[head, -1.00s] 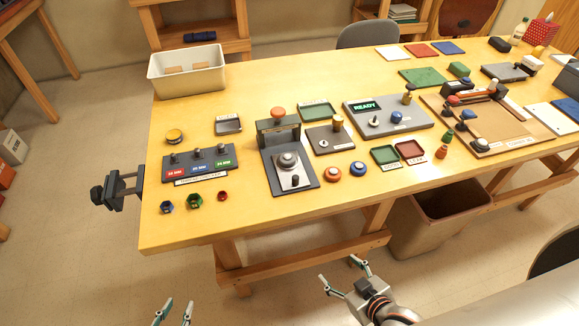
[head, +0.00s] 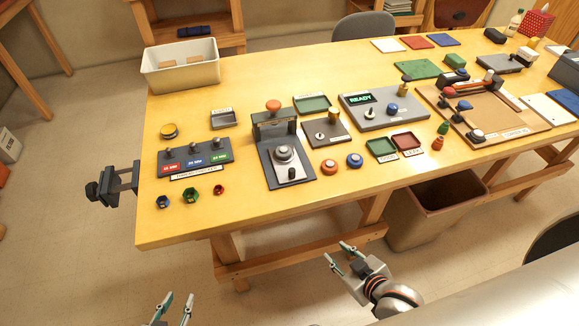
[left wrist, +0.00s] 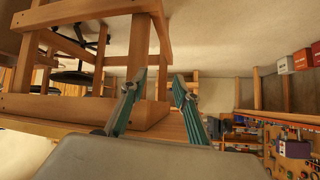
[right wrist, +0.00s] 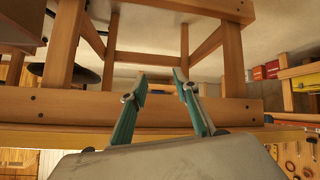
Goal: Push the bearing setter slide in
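The bearing setter is the dark grey press (head: 274,130) on the table, with an orange knob (head: 273,105) on top. Its slide (head: 287,164) is a light plate at the front with a round bearing-like part (head: 284,153) and a dark knob (head: 292,174) at its near end. The slide sticks out toward me from under the press head. My left gripper (head: 175,304) is open and empty, low in front of the table; its fingers also show in the left wrist view (left wrist: 152,90). My right gripper (head: 337,256) is open and empty below the table's front edge, apart from the setter.
On the table (head: 240,215), a block with three posts (head: 194,157) stands left of the setter. Orange (head: 328,166) and blue (head: 354,160) round pieces lie to its right. A bin (head: 430,210) stands under the table. A clamp (head: 115,184) juts from the left edge.

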